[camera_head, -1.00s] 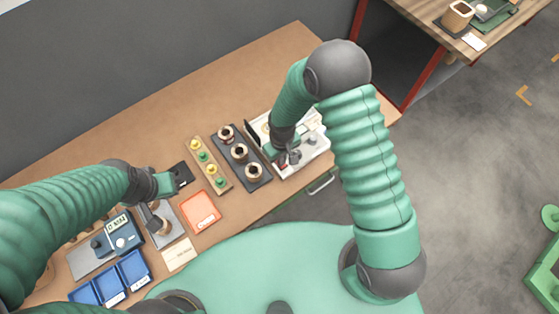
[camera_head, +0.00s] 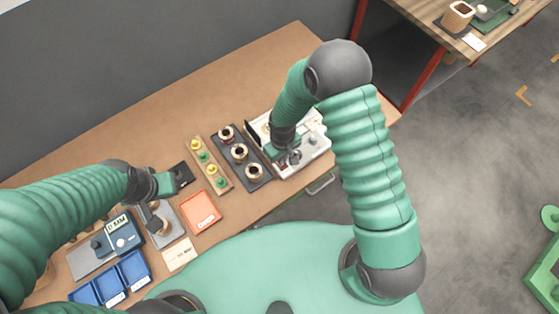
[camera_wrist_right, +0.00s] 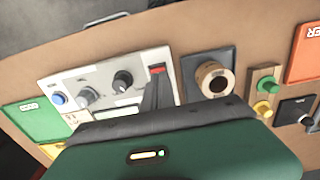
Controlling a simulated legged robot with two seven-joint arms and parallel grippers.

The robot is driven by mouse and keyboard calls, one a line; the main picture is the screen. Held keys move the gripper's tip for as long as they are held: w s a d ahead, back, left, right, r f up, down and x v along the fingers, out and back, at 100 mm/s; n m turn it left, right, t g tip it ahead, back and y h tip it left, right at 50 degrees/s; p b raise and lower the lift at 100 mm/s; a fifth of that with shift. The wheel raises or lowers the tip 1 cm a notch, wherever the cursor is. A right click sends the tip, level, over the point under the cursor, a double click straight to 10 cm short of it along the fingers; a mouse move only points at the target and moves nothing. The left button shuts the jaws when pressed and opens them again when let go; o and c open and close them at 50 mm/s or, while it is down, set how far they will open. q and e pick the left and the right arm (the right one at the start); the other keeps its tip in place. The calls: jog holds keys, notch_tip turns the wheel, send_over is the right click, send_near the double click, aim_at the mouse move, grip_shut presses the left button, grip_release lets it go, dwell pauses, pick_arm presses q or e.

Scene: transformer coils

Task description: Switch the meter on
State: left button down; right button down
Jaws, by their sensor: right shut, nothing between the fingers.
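A white instrument with knobs (camera_head: 311,146), taken as the meter, stands on the right part of the bench. In the right wrist view its panel (camera_wrist_right: 75,76) shows a blue button, two grey and dark knobs and a red switch (camera_wrist_right: 157,70). My right gripper (camera_head: 292,158) is shut and empty over this panel. In the right wrist view its dark fingertips (camera_wrist_right: 157,90) are just beside the red switch; contact cannot be told. My left gripper (camera_head: 170,182) is over the bench at the left; its jaws are not clear.
A dark tray of coils (camera_head: 250,185) and a wooden strip with yellow and green buttons (camera_head: 221,188) lie left of the instrument. The back of the bench is clear.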

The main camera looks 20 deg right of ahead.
jog(key=shift+d+f, duration=0.1)
jog(key=shift+d, duration=0.15)
jog(key=shift+a+f+b, duration=0.15)
jog(key=shift+f+b, duration=0.15)
jog(key=shift+f+b, duration=0.35)
jog(key=shift+f, duration=0.15)
dwell(0.4)
notch_tip(320, 180, up, 7)
jog(key=p, duration=0.6)
jog(key=shift+r, duration=0.1)
dwell(0.4)
